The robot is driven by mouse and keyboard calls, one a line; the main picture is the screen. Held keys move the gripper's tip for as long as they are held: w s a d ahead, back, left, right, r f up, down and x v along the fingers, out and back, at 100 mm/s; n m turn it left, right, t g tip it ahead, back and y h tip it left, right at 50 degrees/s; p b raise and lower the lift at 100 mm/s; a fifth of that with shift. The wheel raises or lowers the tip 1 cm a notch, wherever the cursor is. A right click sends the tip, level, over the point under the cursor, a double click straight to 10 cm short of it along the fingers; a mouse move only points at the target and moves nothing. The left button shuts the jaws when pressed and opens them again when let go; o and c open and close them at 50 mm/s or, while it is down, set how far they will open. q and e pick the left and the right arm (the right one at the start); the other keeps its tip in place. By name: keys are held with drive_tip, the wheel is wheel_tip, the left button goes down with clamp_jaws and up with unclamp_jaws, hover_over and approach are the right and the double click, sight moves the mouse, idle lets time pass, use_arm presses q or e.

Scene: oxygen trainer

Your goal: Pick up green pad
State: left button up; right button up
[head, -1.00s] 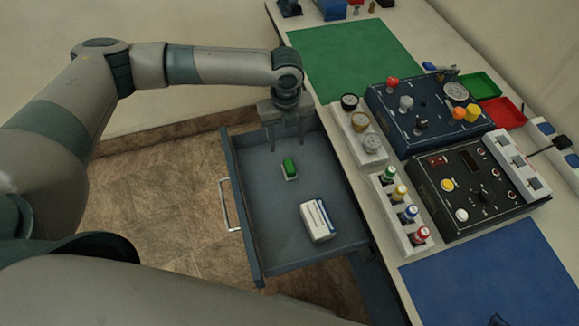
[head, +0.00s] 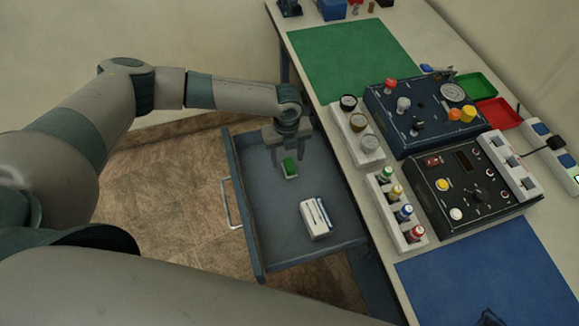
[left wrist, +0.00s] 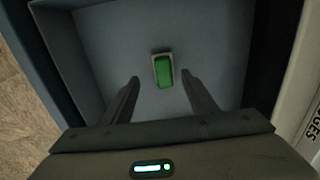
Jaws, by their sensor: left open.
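The green pad (head: 290,166) is a small green block with a pale base, lying on the floor of the open drawer (head: 255,237). It also shows in the left wrist view (left wrist: 163,72), just beyond and between the fingertips. My left gripper (head: 286,162) points down into the drawer, at the pad in the head view. In the left wrist view its two fingers (left wrist: 160,80) are spread apart with nothing between them but drawer floor and the pad ahead. Whether the fingers reach down beside the pad is hard to tell. My right gripper is not in view.
A white box (head: 314,219) lies in the drawer nearer the front. The drawer walls surround the pad. The bench to the right holds a green mat (head: 352,55), control boxes (head: 425,115), a bottle rack (head: 397,208) and a blue mat (head: 490,270).

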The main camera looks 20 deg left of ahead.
sight(289, 163)
use_arm(q)
drive_tip(key=shift+f, duration=0.1)
drive_tip(key=shift+w+d+f+p, duration=0.15)
drive_tip(key=shift+w+f+p, duration=0.05)
drive_tip(key=shift+f+p, duration=0.4)
drive_tip(key=f, duration=0.1)
drive_tip(key=f+p, duration=0.1)
drive_tip(key=shift+w+f, duration=0.2)
drive_tip(key=shift+f, duration=0.65)
drive_tip(key=shift+c, duration=0.3)
drive_tip(key=c, duration=1.1)
